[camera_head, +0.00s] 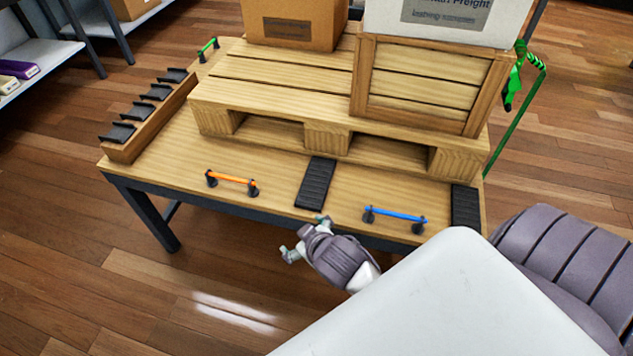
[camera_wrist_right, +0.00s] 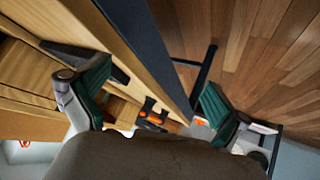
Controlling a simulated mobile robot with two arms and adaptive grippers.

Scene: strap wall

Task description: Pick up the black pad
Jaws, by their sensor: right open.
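A flat, ribbed black pad (camera_head: 316,183) lies on the table top in front of the pallet, between the orange bar and the blue bar. A second black pad (camera_head: 466,208) lies at the table's right end, partly hidden by my arm. My right gripper (camera_head: 307,240) is open and empty at the table's front edge, just short of the middle pad and apart from it. In the right wrist view its fingers (camera_wrist_right: 155,90) are spread wide, with a dark flat piece (camera_wrist_right: 85,58), which looks like a pad, beside the left finger. My left gripper is not in view.
The wooden table (camera_head: 150,165) carries a pallet (camera_head: 270,100) with a brown box (camera_head: 293,25), and a crate (camera_head: 425,85). The orange bar (camera_head: 232,178) and blue bar (camera_head: 395,214) stand near the front edge. A wooden rack (camera_head: 150,125) with several black pieces is at left.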

